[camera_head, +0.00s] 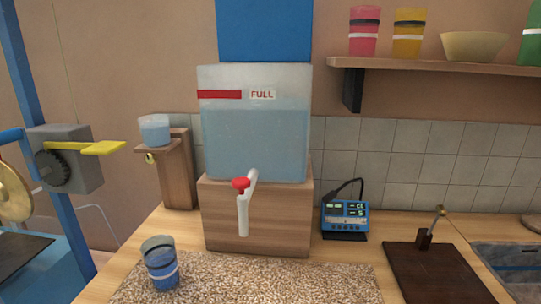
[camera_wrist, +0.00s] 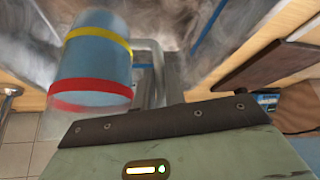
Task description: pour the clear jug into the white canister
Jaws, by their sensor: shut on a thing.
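A see-through jug (camera_wrist: 92,65) with a yellow band and a red band shows in the wrist view, bluish inside. It has a grey handle at its right side. My gripper (camera_wrist: 157,88) is shut on it at the handle; the fingertips are mostly hidden behind the gripper's own housing. The jug looks close to upright in the wrist picture, slightly tilted. Neither the jug nor my gripper shows in the head view. I cannot pick out a white canister for certain in either view.
In the head view, a large translucent tank (camera_head: 254,145) marked FULL stands on a wooden block (camera_head: 257,220). A blue cup (camera_head: 160,264) stands on a speckled mat (camera_head: 260,283). A blue meter (camera_head: 345,217), dark board (camera_head: 435,275) and sink (camera_head: 510,257) are to the right.

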